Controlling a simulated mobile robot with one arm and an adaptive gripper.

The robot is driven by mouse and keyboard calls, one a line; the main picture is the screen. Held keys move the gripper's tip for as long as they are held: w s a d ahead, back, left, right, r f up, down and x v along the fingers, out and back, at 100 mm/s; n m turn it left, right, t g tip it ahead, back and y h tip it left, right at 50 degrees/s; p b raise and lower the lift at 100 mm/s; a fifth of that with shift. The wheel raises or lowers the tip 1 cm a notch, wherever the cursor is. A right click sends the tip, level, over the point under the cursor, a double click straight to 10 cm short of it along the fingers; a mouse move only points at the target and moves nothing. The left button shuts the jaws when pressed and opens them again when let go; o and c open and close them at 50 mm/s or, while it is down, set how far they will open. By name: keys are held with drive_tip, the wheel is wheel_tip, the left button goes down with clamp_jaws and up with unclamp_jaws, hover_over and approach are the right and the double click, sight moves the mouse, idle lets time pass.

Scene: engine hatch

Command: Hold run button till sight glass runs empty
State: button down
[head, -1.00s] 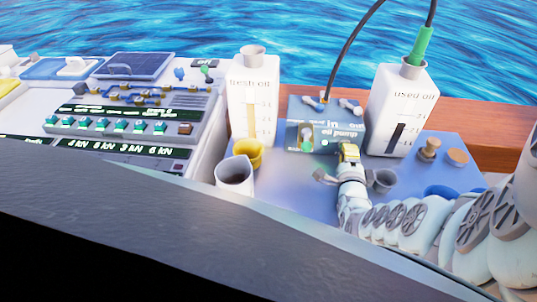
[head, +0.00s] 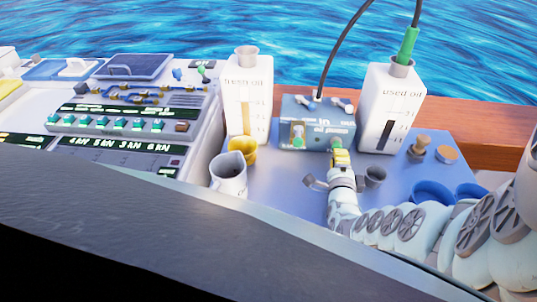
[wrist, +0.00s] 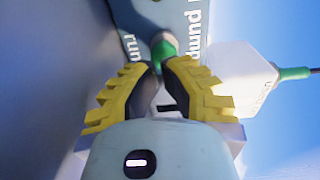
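The oil pump (head: 318,112) is a blue-grey box on the bench between the fresh oil tank (head: 247,90) and the used oil tank (head: 390,103). A small upright fitting on its left front, apparently the sight glass (head: 298,138), has green on it; its contents are too small to read. The green run button (head: 336,143) is on the pump's front right. It also shows in the wrist view (wrist: 163,48), beside the word "run". My gripper (head: 340,154) has yellow ribbed fingers, brought together with their tips at the button. Contact is not clear.
A white mug (head: 229,176) and a yellow cup (head: 243,148) stand left of my gripper. A grey cup (head: 375,175) stands close on its right. Hoses rise from the pump and the used oil tank. A switch panel (head: 130,120) lies at left.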

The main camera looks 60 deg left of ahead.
drive_tip(key=v, duration=0.1)
drive_tip(key=p+v, duration=0.1)
drive_tip(key=v, duration=0.1)
drive_tip(key=shift+w+d+p, duration=0.1)
drive_tip(key=shift+d+p, duration=0.2)
drive_tip(key=shift+d, duration=0.1)
drive_tip(key=shift+s+r, duration=0.1)
drive_tip(key=shift+s, duration=0.1)
drive_tip(key=v, duration=0.5)
drive_tip(key=shift+p, duration=0.3)
drive_tip(key=shift+v, duration=0.8)
